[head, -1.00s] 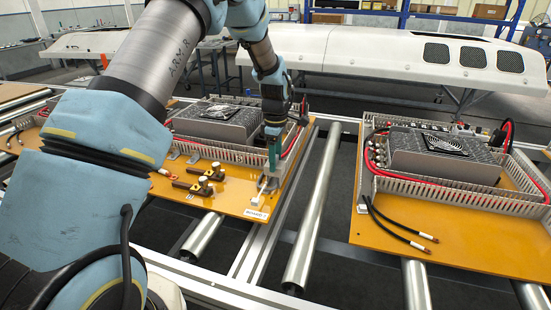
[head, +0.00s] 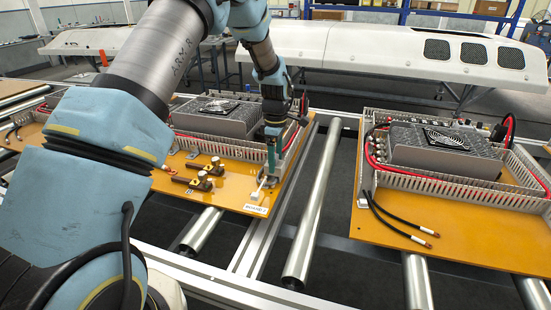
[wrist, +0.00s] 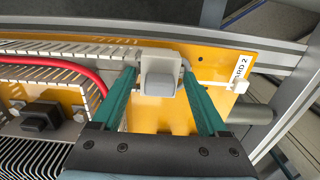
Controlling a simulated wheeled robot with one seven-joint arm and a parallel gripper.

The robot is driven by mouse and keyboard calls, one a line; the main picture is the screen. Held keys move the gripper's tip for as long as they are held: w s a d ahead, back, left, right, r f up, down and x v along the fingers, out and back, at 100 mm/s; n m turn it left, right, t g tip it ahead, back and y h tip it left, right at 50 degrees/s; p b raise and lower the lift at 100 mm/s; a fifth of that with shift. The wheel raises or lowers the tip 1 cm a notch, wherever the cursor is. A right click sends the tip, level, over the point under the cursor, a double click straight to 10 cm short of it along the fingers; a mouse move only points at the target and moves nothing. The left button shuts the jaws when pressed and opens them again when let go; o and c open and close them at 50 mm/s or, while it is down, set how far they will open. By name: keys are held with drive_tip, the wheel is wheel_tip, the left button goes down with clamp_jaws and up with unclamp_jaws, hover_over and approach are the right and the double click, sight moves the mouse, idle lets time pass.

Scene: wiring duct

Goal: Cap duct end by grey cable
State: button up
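My gripper (head: 271,158) points down at the front right corner of the board marked 2. In the wrist view my gripper (wrist: 158,68) has its two teal fingers apart. A light grey block, seemingly the end cap (wrist: 158,76), sits between the fingertips with a narrow gap on each side. The slotted grey duct (wrist: 50,48) runs in from the left towards the block, with a red cable (wrist: 60,65) beside its wall. Whether the block is seated on the duct end cannot be told.
The orange board (head: 225,195) carries a finned unit (head: 215,115) and brass-and-black parts (head: 198,178). Rollers (head: 310,220) lie between this board and a second board (head: 450,237) at right, which has loose black cables (head: 400,225).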

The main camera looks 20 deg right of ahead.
drive_tip(key=shift+o, duration=1.1)
drive_tip(key=shift+r, duration=0.1)
wheel_tip(320, 180, up, 11)
drive_tip(key=shift+f+b, duration=0.15)
drive_tip(key=shift+b, duration=0.95)
drive_tip(key=s+a+r+m, duration=0.15)
drive_tip(key=a+m, duration=0.35)
drive_tip(key=a, duration=1.4)
drive_tip(key=s+a+f+m+t, duration=0.1)
drive_tip(key=s+a+m, duration=0.5)
drive_tip(key=s+a, duration=0.6)
drive_tip(key=a+f, duration=0.1)
drive_tip(key=a, duration=0.2)
drive_tip(key=shift+s+a+t, duration=0.3)
drive_tip(key=shift+s+a, duration=0.05)
